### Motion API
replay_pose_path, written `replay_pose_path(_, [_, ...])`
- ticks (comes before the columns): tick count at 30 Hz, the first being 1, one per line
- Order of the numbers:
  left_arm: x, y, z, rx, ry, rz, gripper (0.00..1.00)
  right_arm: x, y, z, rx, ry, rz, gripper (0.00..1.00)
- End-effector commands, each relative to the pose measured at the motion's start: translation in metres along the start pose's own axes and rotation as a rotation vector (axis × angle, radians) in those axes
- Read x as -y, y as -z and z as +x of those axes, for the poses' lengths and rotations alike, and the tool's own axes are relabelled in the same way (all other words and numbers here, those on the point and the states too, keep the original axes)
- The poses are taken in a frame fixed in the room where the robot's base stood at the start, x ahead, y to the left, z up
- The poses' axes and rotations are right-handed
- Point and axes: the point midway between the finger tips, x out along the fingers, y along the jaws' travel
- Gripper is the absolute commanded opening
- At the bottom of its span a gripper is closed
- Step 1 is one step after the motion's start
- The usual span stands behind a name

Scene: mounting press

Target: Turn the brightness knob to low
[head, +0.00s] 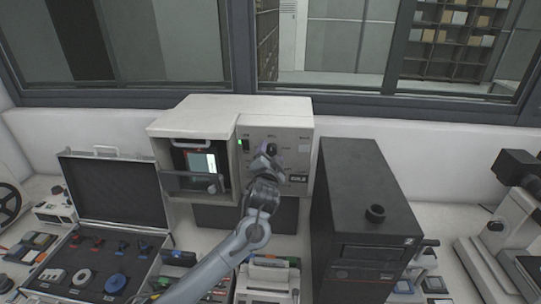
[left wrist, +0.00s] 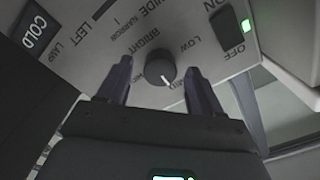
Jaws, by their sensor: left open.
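The brightness knob (left wrist: 160,69) is a small dark round knob on the grey panel of the beige machine (head: 276,118). Its white pointer mark faces the "MID" label in the left wrist view. The "LOW" and "BRIGHT" labels are on the panel beside it. My left gripper (head: 268,151) is at the panel in the head view, partly covering it. In the left wrist view my left gripper (left wrist: 158,67) is open, with one finger on each side of the knob and visible gaps between. My right gripper is not in view.
A lit on/off switch (left wrist: 245,26) is near the knob. The machine's open bay (head: 198,165) is left of the panel. A black tower case (head: 362,185) stands close on the right. An open case (head: 112,190) with tools lies at left.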

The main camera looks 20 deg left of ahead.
Motion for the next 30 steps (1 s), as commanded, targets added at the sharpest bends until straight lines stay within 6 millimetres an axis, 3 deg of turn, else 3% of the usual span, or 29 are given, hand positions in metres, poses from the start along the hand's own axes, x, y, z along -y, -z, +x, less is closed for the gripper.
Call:
replay_pose_path(7, [0.0,0.0,0.0001,0.0,0.0,0.0,0.62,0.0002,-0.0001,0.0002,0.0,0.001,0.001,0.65])
replay_pose_path(18, [0.0,-0.0002,0.0,0.0,0.0,0.0,0.09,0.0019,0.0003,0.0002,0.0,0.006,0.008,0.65])
replay_pose_path(30, [-0.0004,0.0003,-0.0001,0.0,-0.001,-0.09,0.09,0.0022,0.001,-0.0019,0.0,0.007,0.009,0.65])
